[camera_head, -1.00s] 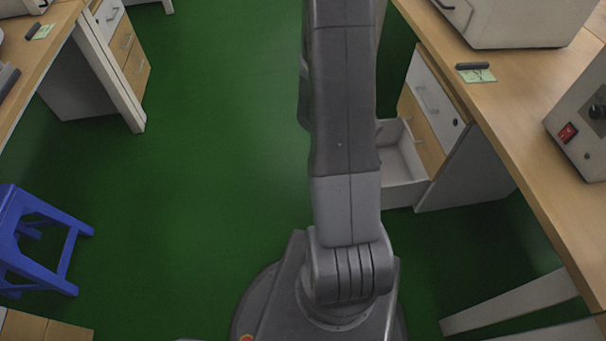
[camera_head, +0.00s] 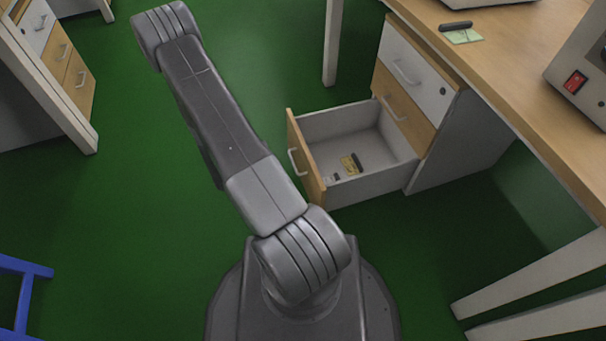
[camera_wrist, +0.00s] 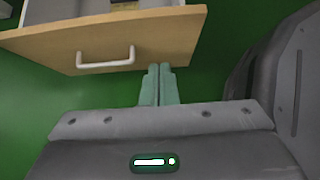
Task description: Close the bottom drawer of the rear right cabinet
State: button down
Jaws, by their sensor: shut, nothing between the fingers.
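The cabinet (camera_head: 468,137) under the right desk has a white top drawer, a wooden middle drawer, and a bottom drawer (camera_head: 362,182) pulled far out. The open drawer has a wooden front with a pale handle (camera_head: 297,161), white walls, and small yellow and dark items inside. In the wrist view, the drawer front (camera_wrist: 165,42) and its handle (camera_wrist: 106,60) are close ahead. My gripper (camera_wrist: 161,70) is shut and empty, its fingertips at the lower edge of the front, right of the handle. I cannot tell whether they touch it. The head view does not show my gripper.
The right desk (camera_head: 500,70) carries a device with a red switch (camera_head: 574,82) and a dark object on a green note (camera_head: 462,34). White desk legs stand at lower right. A blue stool (camera_head: 22,285) is at lower left.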

aim_at(314, 175)
jog(key=shift+w+d+f+b, duration=0.5)
jog(key=shift+d+f, duration=0.3)
jog(key=shift+d, duration=0.65)
jog(key=shift+w+d+f+b, duration=0.5)
jog(key=shift+d+f, duration=0.3)
jog(key=shift+d, duration=0.7)
jog(key=shift+w+d+f+b, duration=0.4)
jog(key=shift+d+f+b, duration=0.3)
jog(key=shift+d, duration=0.75)
jog(key=shift+f, duration=0.1)
